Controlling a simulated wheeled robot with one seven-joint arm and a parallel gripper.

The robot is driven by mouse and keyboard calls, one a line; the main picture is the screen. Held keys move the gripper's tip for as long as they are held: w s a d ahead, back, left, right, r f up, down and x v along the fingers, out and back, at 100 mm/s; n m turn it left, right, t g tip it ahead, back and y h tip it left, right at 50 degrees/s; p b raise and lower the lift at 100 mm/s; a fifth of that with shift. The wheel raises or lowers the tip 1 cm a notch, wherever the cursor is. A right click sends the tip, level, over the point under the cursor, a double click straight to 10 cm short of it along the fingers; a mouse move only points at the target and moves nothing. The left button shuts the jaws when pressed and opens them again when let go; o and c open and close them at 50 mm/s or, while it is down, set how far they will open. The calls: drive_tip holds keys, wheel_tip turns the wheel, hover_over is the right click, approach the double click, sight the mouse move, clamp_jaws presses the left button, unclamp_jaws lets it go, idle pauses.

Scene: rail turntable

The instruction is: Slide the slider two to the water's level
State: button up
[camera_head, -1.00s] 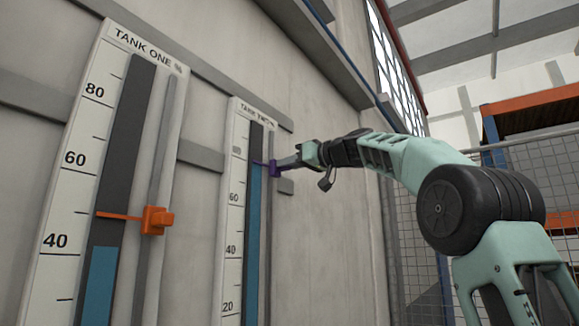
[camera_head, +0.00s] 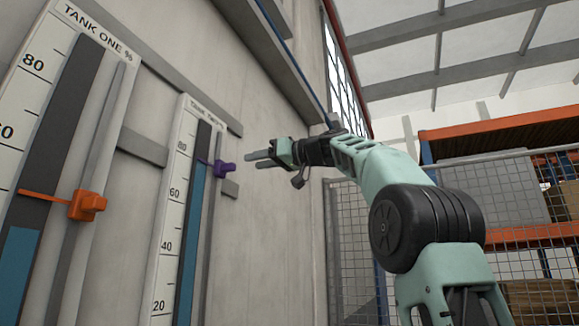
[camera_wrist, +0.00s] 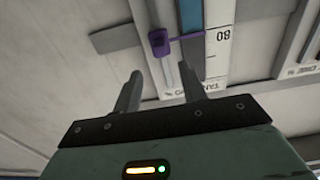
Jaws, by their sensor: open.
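The tank two gauge (camera_head: 168,235) stands on the wall, with the purple slider two (camera_head: 224,168) on its rail. The slider's thin pointer lies about level with the top of the blue water column (camera_head: 190,225), a little below the 80 mark. In the wrist view the purple slider (camera_wrist: 158,42) has its pointer close to the end of the blue column (camera_wrist: 192,12). My gripper (camera_head: 250,160) is open and empty, to the right of the slider and apart from it. In the wrist view its fingers (camera_wrist: 157,82) point towards the slider with a gap between.
The tank one gauge (camera_head: 22,110) is at the left, with an orange slider (camera_head: 87,206) whose pointer is above its water. Grey wall rails (camera_head: 142,147) run behind the gauges. A mesh fence (camera_head: 350,230) and orange shelving (camera_head: 500,131) stand at the right.

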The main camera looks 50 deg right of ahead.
drive_tip(key=b+v, duration=0.2)
drive_tip(key=v, duration=0.7)
drive_tip(key=shift+s+b, duration=0.25)
drive_tip(key=shift+b, duration=0.1)
